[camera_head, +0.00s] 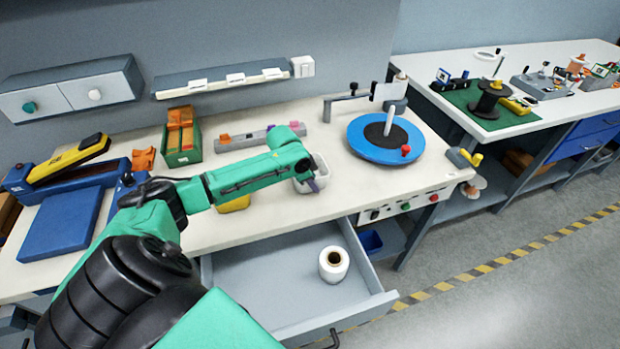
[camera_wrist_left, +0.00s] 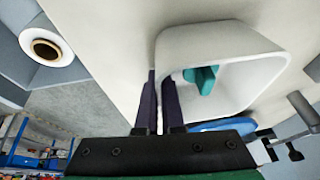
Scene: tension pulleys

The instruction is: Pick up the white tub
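The white tub (camera_head: 322,172) is on the workbench near its front edge, above the open drawer; my left gripper partly covers it. In the left wrist view the tub (camera_wrist_left: 235,42) is large, with its open side showing and a teal piece (camera_wrist_left: 203,79) inside. My left gripper (camera_head: 316,184) is at the tub's wall. In the wrist view its dark fingers (camera_wrist_left: 160,98) straddle that wall, one inside and one outside, closed on it with hardly any gap. Whether the tub is clear of the bench cannot be told. My right gripper is not in view.
A white spool (camera_head: 334,264) stands in the open grey drawer (camera_head: 265,290) below the tub. A blue turntable (camera_head: 362,148) is to the right on the bench. A yellow container (camera_head: 235,204) and a green box (camera_head: 181,157) of orange parts are to the left.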

